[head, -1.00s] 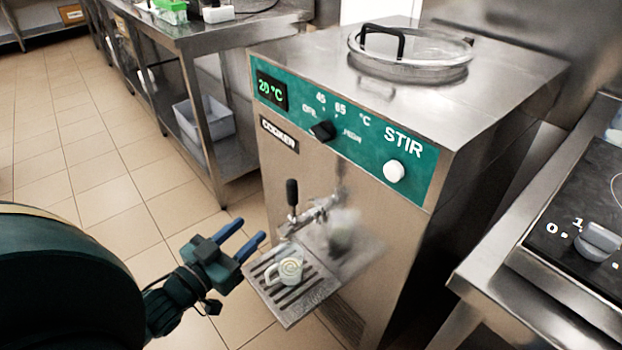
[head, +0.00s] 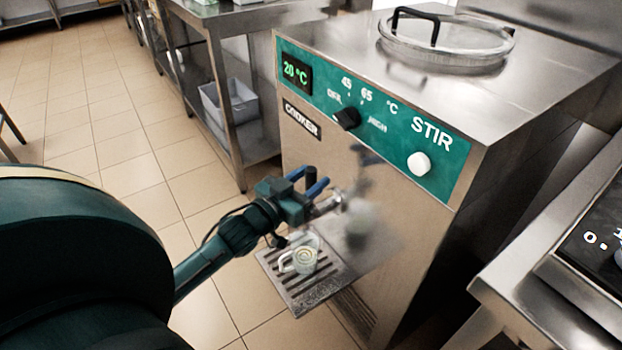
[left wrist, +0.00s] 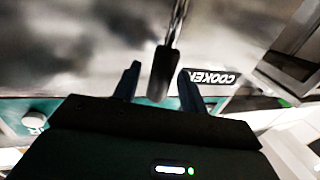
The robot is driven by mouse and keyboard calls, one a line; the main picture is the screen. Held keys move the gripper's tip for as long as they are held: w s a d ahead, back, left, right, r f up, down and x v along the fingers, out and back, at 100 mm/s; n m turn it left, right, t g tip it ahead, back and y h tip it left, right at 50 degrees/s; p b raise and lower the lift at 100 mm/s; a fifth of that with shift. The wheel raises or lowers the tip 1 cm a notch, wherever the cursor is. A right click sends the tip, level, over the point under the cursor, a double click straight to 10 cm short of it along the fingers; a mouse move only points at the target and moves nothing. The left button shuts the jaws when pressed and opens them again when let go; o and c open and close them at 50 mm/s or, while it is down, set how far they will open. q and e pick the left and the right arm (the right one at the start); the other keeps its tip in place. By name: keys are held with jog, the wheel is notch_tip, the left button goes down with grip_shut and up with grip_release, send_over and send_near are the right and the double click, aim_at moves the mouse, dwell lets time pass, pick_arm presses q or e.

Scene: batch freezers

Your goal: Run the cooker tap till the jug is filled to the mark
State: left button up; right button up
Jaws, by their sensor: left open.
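The cooker tap (head: 327,204) sticks out of the cooker's steel front. Its black lever handle (left wrist: 164,72) stands between the two fingers of my left gripper (left wrist: 158,82) in the left wrist view, with a gap to each side. In the head view my left gripper (head: 318,179) is open at the tap and hides much of it. The clear jug (head: 303,262) stands upright on the slatted drip tray (head: 318,293) below, its handle to the left. Something pale shows in the jug; I cannot make out its mark or level. My right gripper is not in view.
The cooker (head: 400,255) has a green panel (head: 440,150) with a black knob (head: 346,118), a white STIR button (head: 418,164) and a 20 °C display. A steel bench (head: 240,20) stands behind at left, and a steel counter (head: 500,290) at right. Tiled floor lies open at left.

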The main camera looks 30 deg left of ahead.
pick_arm(q)
jog(key=shift+w, duration=0.35)
grip_shut()
dwell(0.3)
